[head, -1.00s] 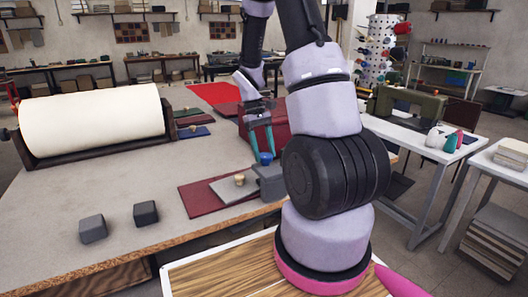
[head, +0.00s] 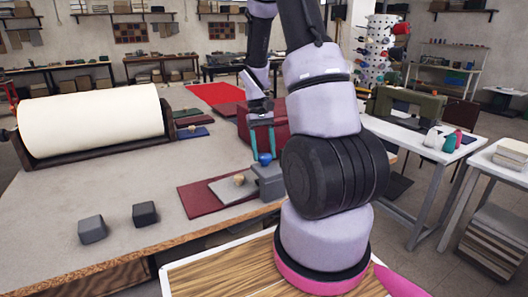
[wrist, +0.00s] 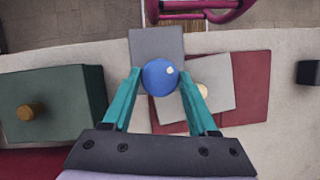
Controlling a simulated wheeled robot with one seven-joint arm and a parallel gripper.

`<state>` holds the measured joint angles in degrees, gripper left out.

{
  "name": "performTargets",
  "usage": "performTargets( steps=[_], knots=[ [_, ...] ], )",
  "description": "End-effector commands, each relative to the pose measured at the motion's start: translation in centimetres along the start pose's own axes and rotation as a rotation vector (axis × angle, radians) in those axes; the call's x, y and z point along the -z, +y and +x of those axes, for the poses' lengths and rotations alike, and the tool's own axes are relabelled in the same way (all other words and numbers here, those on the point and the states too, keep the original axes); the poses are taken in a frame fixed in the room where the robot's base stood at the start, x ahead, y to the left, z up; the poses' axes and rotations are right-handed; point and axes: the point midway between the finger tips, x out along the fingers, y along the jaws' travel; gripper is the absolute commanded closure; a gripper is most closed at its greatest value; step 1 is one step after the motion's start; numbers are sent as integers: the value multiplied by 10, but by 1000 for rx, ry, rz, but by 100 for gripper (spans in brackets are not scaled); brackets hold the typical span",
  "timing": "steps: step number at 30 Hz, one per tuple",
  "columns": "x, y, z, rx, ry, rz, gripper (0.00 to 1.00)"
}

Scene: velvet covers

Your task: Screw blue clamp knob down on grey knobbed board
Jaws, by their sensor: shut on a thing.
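The blue clamp knob (head: 265,158) is a round ball on top of a grey clamp block (head: 270,182) at the table's front edge. In the wrist view the knob (wrist: 158,72) sits between the two teal fingers, over the grey block (wrist: 155,42). My gripper (head: 263,153) points down and is shut on the knob. The grey knobbed board (head: 224,192) lies flat next to the block, on a dark red mat, with a small tan knob on top. The clamp's contact with the board is hidden.
The dark red mat (head: 195,204) extends left of the board. Two dark grey blocks (head: 92,229) (head: 145,213) stand at the front left. A big white roll (head: 92,120) is further back. A dark green box with a tan knob (wrist: 50,105) stands left in the wrist view.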

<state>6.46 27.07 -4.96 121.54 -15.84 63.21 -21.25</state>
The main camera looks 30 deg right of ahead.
Motion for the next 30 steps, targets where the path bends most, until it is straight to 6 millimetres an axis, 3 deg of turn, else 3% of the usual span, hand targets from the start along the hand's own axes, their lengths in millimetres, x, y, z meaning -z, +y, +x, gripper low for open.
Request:
performTargets(
  steps=[1, 2, 4, 17, 30],
  knots=[
    [0, 0, 0, 0, 1, -1, 97],
    [0, 0, 0, 0, 1, -1, 37],
    [0, 0, 0, 0, 1, -1, 12],
    [1, 0, -9, -1, 4, -2, 12],
    [1, 0, -90, -1, 4, -2, 12]
  ],
)
